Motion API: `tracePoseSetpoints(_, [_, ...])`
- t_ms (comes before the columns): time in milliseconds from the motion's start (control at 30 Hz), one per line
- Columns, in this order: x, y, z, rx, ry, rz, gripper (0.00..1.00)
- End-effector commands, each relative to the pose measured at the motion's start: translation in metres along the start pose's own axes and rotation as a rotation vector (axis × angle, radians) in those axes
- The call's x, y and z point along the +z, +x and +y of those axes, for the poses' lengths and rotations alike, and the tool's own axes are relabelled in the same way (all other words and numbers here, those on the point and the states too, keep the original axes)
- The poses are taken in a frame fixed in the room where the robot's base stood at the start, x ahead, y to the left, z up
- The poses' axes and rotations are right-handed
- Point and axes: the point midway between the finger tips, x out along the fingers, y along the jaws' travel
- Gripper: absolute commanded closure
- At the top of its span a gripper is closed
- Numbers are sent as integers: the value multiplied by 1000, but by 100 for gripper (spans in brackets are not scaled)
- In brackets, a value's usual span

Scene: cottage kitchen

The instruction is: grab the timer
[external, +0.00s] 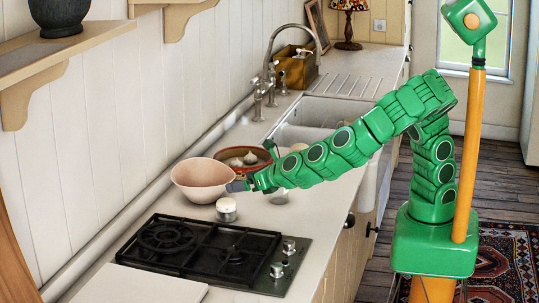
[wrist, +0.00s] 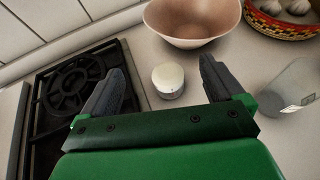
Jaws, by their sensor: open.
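The timer looks to be the small round white-topped object (external: 226,209) on the counter, between the pink bowl and the stove. In the wrist view the timer (wrist: 168,79) stands upright, ahead of my gripper and between the lines of its two fingers. My gripper (wrist: 160,88) is open and empty, with one dark finger on each side. In the external view my gripper (external: 236,186) reaches in from the right, just above the timer and beside the bowl. The fingers are partly hard to make out there.
A pink bowl (external: 200,179) stands right behind the timer. A patterned basket (wrist: 284,17) with garlic-like bulbs is at the back right. A clear container (wrist: 290,86) stands right of my gripper. A black gas stove (external: 203,252) lies to the left, close by.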

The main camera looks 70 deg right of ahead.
Motion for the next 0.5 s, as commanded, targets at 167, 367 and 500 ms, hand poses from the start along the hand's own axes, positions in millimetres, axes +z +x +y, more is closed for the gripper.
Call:
tracePoseSetpoints(167, [-40, 17, 0, 1, -6, 0, 5])
tracePoseSetpoints(367, [-61, 25, 0, 1, -1, 0, 5])
tracePoseSetpoints(500, [-63, 30, 0, 1, 2, -1, 5])
